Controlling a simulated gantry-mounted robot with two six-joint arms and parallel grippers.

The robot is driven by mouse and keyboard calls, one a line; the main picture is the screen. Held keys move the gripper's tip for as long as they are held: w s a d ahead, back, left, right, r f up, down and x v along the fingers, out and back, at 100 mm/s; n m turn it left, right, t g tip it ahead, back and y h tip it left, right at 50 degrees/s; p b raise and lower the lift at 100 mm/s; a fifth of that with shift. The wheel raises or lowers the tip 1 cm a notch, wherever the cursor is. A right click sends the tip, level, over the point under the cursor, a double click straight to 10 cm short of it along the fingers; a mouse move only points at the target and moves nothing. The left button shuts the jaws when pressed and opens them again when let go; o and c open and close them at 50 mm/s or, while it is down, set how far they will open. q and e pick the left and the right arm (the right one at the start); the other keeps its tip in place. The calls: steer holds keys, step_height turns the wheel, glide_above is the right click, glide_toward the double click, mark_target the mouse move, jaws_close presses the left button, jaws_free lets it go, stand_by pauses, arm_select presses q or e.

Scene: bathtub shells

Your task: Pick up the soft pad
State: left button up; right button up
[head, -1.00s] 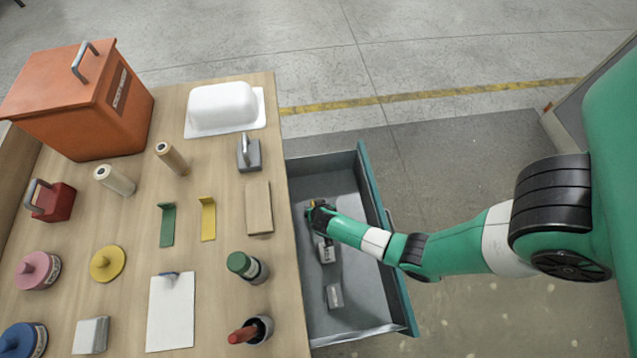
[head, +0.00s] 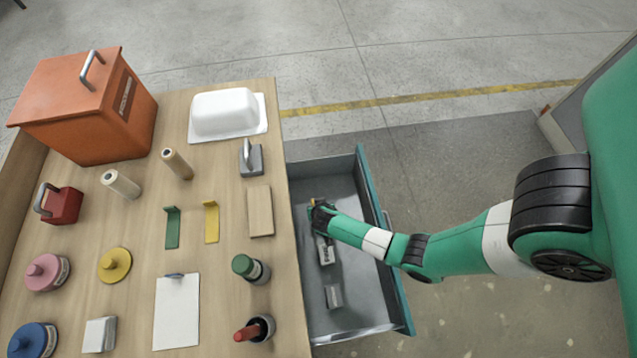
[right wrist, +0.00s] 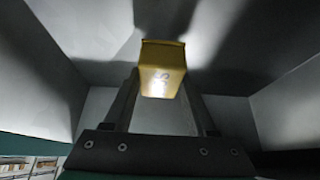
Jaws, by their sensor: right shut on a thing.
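Only a small bit of yellow shows there, the rest hidden by the gripper. I cannot tell whether the block touches the drawer floor. My left gripper is not in view.
Two small grey labelled blocks, one (head: 325,252) near the gripper and another (head: 334,296) nearer the front, lie in the drawer. The drawer walls enclose the gripper. The wooden table (head: 140,230) at left holds an orange bin (head: 75,110), a white dish (head: 226,112) and several tools.

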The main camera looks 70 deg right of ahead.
steer(key=s+a+r+p, duration=0.4)
steer(key=s+r+p, duration=0.5)
steer(key=s, duration=0.4)
steer(key=shift+s+a+r, duration=0.15)
steer(key=shift+r, duration=0.2)
